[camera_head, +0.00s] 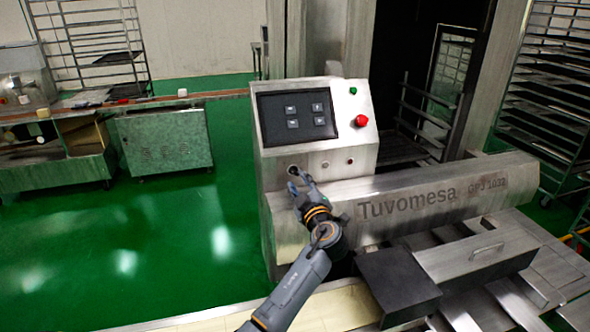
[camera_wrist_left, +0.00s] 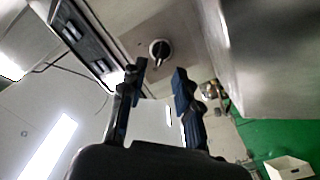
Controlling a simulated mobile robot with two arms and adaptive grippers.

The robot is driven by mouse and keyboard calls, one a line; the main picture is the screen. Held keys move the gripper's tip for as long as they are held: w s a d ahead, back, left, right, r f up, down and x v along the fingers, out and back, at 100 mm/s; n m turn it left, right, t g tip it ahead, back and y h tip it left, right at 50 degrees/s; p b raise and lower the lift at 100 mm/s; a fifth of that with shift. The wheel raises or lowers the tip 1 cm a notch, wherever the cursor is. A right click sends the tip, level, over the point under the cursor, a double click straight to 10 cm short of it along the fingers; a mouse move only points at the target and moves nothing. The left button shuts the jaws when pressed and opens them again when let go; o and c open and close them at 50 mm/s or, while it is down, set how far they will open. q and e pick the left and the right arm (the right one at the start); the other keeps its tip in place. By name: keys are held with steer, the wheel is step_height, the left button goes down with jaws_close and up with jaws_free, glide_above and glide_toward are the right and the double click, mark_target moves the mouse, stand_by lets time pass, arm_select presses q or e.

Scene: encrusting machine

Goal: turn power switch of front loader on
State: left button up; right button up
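The front loader (camera_head: 420,200), marked "Tuvomesa", has a steel control box (camera_head: 275,168) with a slanted face. A small round dark knob, which looks like the power switch (camera_head: 293,169), sits at the lower left of that face. It also shows in the left wrist view (camera_wrist_left: 160,49), just beyond the fingertips and roughly in line with the gap between them. My left gripper (camera_head: 301,182) is at the knob in the head view. The left wrist view shows its fingers (camera_wrist_left: 158,73) apart with nothing between them. I cannot tell whether they touch the knob. My right gripper is out of view.
Above the knob are a dark screen (camera_head: 296,116), a green button (camera_head: 353,90) and a red stop button (camera_head: 361,120). Two small round fittings (camera_head: 323,164) sit right of the knob. A dark box (camera_head: 398,280) stands below. Green floor (camera_head: 190,240) is open at left.

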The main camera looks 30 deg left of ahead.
mark_target(293, 172)
arm_select(q)
steer(key=shift+p+x, duration=0.55)
steer(key=shift+x, duration=1.6)
jaws_close()
